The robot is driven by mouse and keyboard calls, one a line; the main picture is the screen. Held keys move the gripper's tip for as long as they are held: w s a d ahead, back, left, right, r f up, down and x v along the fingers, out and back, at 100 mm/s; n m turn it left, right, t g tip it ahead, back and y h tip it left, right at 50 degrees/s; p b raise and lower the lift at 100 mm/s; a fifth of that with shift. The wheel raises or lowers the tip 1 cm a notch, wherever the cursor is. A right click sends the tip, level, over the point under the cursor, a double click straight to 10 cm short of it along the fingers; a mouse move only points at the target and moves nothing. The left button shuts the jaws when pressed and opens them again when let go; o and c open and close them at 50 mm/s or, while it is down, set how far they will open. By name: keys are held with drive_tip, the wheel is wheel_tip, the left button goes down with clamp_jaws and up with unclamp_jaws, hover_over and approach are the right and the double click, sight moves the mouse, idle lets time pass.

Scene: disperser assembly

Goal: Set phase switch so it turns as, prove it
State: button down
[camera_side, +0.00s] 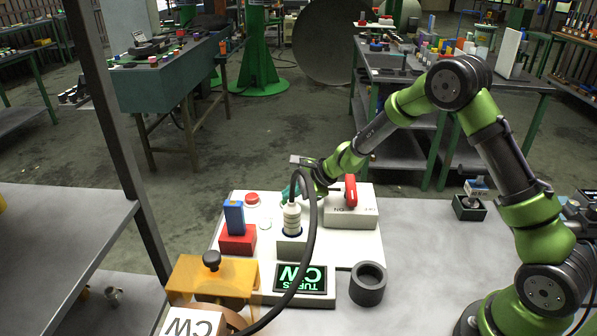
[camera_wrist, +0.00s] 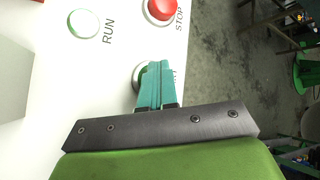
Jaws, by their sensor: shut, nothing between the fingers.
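My gripper (camera_wrist: 153,68) has teal fingers held together, with nothing between them. In the wrist view they overlap a round button (camera_wrist: 137,76) whose label is mostly hidden; I cannot tell whether they touch it. In the side view the fingers (camera_side: 297,187) show behind a pale plug (camera_side: 291,221), which stands upright in a grey socket block with a black cable. A display (camera_side: 300,278) reads "TURNS CW", upside down in the picture. A red lever (camera_side: 350,190) stands up on a grey box marked "ON". I cannot tell which part is the phase switch.
An orange guard (camera_side: 196,277) stands in front, near a "CW" block (camera_side: 192,324).

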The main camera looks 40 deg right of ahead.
drive_tip(key=shift+f, duration=0.25)
drive_tip(key=shift+r, duration=1.35)
drive_tip(key=shift+r, duration=2.5)
